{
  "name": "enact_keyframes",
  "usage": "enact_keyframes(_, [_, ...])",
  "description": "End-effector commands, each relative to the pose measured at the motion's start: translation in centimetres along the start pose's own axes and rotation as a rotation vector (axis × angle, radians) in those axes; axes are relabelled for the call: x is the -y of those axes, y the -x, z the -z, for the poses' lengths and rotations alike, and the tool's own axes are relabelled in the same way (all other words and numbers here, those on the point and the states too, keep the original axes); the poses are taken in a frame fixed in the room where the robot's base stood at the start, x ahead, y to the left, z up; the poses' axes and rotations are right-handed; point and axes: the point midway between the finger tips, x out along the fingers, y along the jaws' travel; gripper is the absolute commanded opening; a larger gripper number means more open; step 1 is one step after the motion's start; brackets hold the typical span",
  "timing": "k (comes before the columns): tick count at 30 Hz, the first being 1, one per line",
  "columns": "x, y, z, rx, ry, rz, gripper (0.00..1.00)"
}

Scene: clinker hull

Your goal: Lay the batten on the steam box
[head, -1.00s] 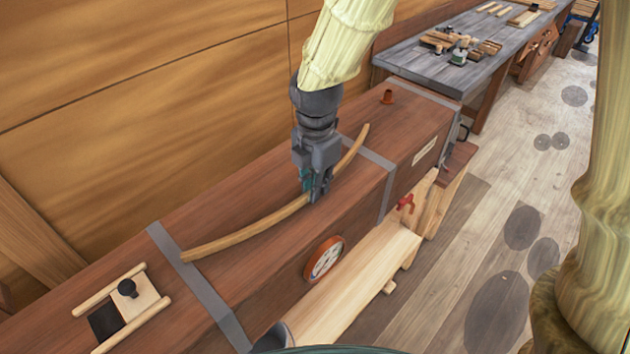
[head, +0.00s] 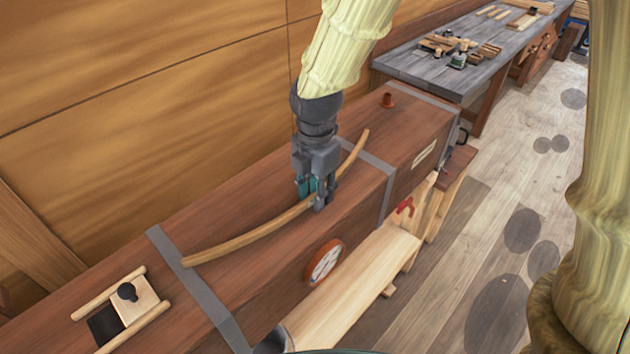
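The batten (head: 245,238) is a thin, curved light-brown strip. It lies lengthwise along the top of the steam box (head: 260,262), a long reddish-brown wooden box with grey metal straps. The batten's near end is by the near strap and its far end is close to the far strap. My gripper (head: 312,202) points down over the batten's middle. Its fingers are spread, one on each side of the batten, with a gap visible between them. The fingers hide a short part of the batten.
A sliding hatch with a black knob (head: 127,291) is at the near end of the box top. A round dial (head: 324,260) is on the front side. A grey workbench (head: 420,65) with tools stands behind.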

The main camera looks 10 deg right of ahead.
Motion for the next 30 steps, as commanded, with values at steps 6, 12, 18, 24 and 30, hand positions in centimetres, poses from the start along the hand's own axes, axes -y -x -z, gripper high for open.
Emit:
enact_keyframes(6, [-0.1,1.5,-0.1,0.001,-0.001,-0.004,0.32])
enact_keyframes(12, [-0.1,4.3,0.0,0.001,0.0,-0.005,0.32])
enact_keyframes(18, [-0.1,7.5,-0.1,0.0,-0.002,-0.005,0.32])
enact_keyframes(24, [-0.1,10.4,-0.1,0.001,-0.001,-0.004,0.32])
enact_keyframes(30, [-0.1,11.9,0.0,0.001,-0.001,-0.002,0.32])
